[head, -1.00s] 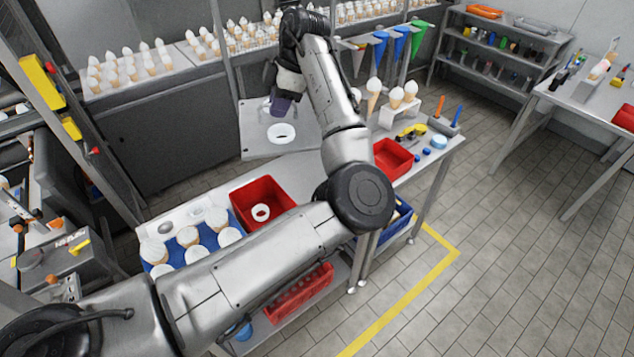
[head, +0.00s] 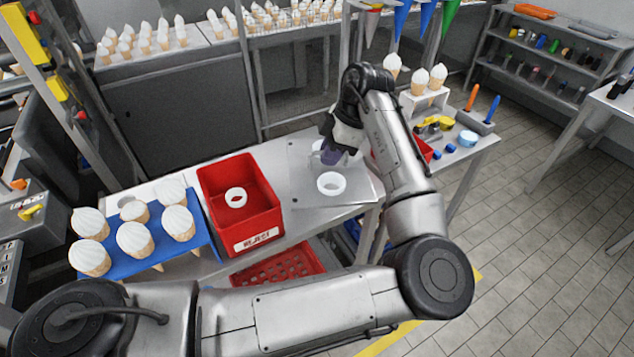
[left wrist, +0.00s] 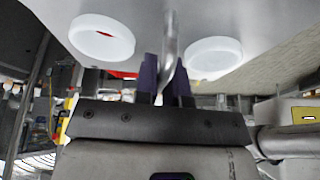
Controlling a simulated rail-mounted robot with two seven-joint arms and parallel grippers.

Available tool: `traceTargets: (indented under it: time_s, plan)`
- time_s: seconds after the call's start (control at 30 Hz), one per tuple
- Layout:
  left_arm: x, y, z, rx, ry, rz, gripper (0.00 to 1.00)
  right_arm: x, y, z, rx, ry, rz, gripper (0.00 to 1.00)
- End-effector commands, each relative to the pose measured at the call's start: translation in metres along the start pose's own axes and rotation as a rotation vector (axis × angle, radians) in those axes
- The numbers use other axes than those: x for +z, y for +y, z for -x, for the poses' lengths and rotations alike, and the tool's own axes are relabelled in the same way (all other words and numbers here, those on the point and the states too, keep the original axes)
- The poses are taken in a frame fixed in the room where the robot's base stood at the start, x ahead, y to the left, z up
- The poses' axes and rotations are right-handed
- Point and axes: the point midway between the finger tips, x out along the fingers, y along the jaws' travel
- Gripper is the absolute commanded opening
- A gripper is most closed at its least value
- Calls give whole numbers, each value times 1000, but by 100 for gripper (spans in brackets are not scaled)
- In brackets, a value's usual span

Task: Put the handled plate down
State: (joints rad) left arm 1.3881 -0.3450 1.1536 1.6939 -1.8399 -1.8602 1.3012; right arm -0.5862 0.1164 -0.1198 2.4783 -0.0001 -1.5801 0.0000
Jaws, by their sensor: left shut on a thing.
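The handled plate (head: 299,177) is a flat grey metal sheet with a white ring (head: 331,183) on its front part. A second white ring (head: 317,146) shows partly behind the gripper. My left gripper (head: 334,152) is at the plate and shut on its handle, which shows as a grey bar (left wrist: 169,45) between the dark fingers (left wrist: 163,85) in the left wrist view. Both rings also show there, the left one (left wrist: 101,39) and the right one (left wrist: 214,57). The plate is over the bench, right of the red bin; whether it touches the bench I cannot tell. My right gripper is out of view.
The red bin (head: 262,225) with a white ring (head: 236,197) inside stands close left of the plate. A blue tray (head: 205,235) of several cones is farther left. A cone stand (head: 425,100), tools and a blue round item (head: 467,138) are at the right.

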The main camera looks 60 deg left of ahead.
Motion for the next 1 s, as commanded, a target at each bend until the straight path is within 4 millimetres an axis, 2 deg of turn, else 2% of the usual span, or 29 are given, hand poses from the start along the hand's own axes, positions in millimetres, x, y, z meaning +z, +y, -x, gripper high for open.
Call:
traceTargets:
  time_s: [0.03,0.2,0.43,0.53,1.0]
  plan:
    - [7,0,-17,3,-1,1,0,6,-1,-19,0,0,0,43]
    - [16,0,-38,3,-1,1,0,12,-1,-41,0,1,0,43]
    - [21,2,-52,3,-1,1,0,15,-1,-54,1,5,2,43]
    - [23,8,-58,2,0,1,0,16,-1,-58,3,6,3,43]
    - [31,88,-108,2,-1,1,0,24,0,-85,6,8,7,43]
